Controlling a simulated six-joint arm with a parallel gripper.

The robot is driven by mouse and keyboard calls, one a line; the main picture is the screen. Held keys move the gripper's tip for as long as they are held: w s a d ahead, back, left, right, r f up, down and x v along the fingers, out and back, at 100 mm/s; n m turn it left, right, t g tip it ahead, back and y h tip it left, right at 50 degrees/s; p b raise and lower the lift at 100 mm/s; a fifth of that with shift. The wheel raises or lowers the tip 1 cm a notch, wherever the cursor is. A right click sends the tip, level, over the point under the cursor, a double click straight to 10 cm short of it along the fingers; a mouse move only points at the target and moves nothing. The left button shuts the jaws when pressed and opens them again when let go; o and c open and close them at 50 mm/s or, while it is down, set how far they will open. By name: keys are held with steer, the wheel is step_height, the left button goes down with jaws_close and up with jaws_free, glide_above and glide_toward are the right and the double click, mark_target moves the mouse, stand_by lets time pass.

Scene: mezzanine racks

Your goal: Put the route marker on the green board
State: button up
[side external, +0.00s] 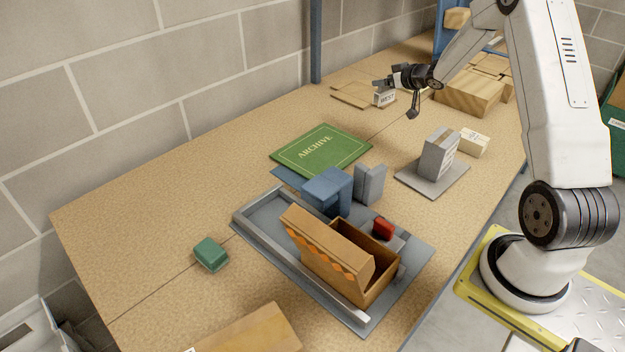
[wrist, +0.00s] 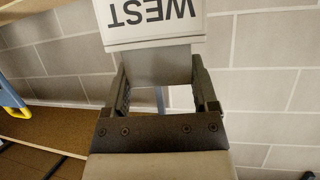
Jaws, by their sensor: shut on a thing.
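The route marker (wrist: 155,22) has a white face reading WEST, upside down in the wrist view, and a grey part below it. My gripper (wrist: 158,80) is shut on that grey part, one finger on each side. In the side view my gripper (side external: 386,84) is at the far part of the table, with the marker (side external: 384,98) at its tip, beside a flat tan piece. I cannot tell whether the marker touches anything below. The green board (side external: 318,165), lettered ARCHIVE, lies flat nearer the camera and left of my gripper. Its top is bare.
A blue box (side external: 326,188) and a grey block (side external: 370,183) stand just in front of the green board. A grey tray (side external: 262,232) holds an open cardboard box (side external: 325,262). A grey box (side external: 438,153) stands on a grey plate to the right. Wooden boxes (side external: 468,92) are behind.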

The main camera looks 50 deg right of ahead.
steer(key=s+a+r+n+y, duration=0.15)
steer(key=s+a, duration=0.25)
steer(key=a, duration=0.8)
steer(key=s+a+r, duration=0.2)
steer(key=s+a, duration=0.2)
steer(key=a, duration=0.8)
glide_above(322, 149)
step_height(322, 149, down, 9)
steer(key=shift+s, duration=0.35)
steer(key=shift+a, duration=0.1)
steer(key=shift+w+f, duration=0.25)
steer(key=shift+f, duration=1.6)
steer(key=shift+f, duration=0.15)
